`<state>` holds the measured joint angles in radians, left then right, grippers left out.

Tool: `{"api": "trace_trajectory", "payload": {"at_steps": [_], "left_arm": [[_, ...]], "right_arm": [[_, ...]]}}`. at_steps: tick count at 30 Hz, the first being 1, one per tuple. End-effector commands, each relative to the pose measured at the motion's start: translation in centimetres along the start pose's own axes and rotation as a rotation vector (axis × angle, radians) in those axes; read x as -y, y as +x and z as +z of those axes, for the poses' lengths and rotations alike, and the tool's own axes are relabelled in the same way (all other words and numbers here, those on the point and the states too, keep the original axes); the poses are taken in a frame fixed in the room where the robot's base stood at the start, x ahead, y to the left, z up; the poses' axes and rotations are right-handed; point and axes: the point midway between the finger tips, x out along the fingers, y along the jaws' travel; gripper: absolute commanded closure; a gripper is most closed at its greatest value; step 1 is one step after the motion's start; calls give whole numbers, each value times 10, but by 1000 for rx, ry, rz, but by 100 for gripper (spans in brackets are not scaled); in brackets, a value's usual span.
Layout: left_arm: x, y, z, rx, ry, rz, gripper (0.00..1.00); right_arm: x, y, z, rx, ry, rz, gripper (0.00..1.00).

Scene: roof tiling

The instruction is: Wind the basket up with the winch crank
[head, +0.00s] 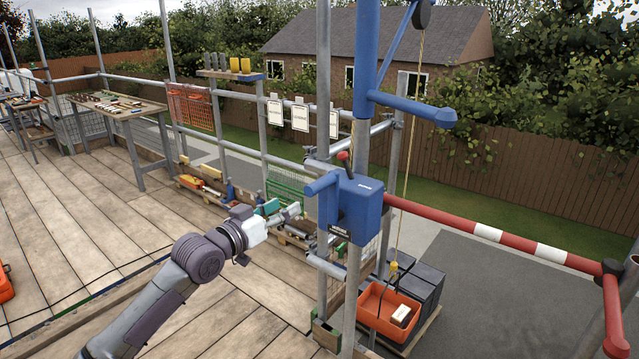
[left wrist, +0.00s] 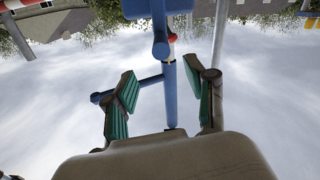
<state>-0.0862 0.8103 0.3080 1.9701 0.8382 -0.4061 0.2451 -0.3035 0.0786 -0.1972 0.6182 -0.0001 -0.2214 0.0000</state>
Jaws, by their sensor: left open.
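The blue winch (head: 358,208) is fixed to a scaffold post, with the red knob of its crank (head: 343,156) at its upper left. A rope (head: 408,170) hangs from the pulley (head: 421,16) to a yellow hook above the orange basket (head: 376,318). The basket holds a small pale block and sits low, beside dark crates. My left gripper (head: 283,212) is open and empty, left of the winch and apart from it. In the left wrist view its green-padded fingers (left wrist: 162,100) stand apart, with the winch and red knob (left wrist: 172,38) beyond them. My right gripper is not in view.
A red-and-white barrier rail (head: 487,232) runs right from the post. Scaffold rails and uprights stand behind my left gripper. A workbench (head: 118,106) with tools stands at the back left. The plank deck (head: 90,230) is largely clear on the left.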

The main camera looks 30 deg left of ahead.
Motion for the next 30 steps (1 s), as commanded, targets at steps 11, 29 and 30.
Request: {"api": "trace_trajectory", "payload": {"at_steps": [11, 29, 30], "left_arm": [[-2, 55, -6, -5, -1, 2, 44], [-1, 135, -1, -2, 0, 2, 44], [-1, 136, -1, -2, 1, 2, 44]], "right_arm": [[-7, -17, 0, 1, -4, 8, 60], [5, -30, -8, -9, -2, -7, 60], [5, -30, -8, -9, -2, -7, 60]]}}
